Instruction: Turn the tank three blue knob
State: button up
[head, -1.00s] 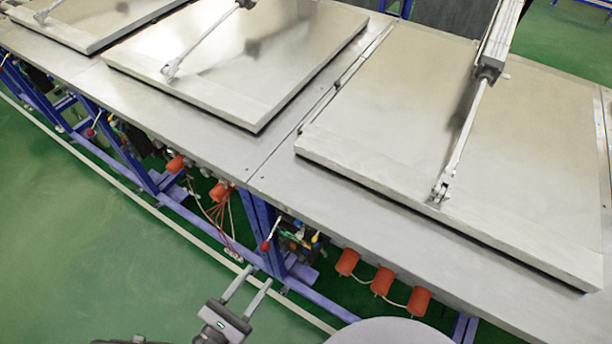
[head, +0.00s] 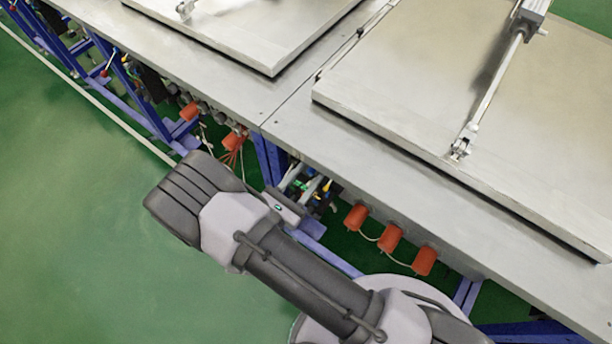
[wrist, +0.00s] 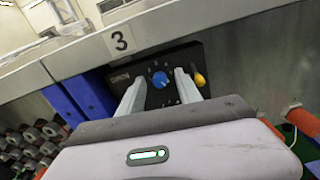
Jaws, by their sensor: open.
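The blue knob (wrist: 160,81) is on a black control panel (wrist: 158,61) below the plate marked 3 (wrist: 120,40), the tank three label. My gripper (wrist: 161,74) is open, with one pale finger on each side of the knob in the wrist view. A visible gap lies between each finger and the knob. I cannot tell how far the fingertips are from the panel. In the head view my gripper (head: 306,178) points under the table edge beside the panel area, and my arm hides part of that area. The knob is not clear there.
A yellow knob (wrist: 199,79) sits just right of my right finger. Orange cylinders (head: 390,237) hang under the steel table (head: 292,118) to the right. Blue frame legs (wrist: 85,98) stand at the left. The green floor (head: 80,220) in front is open.

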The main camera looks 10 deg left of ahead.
jog(key=shift+c, duration=0.4)
grip_shut()
jog(key=shift+n, duration=0.3)
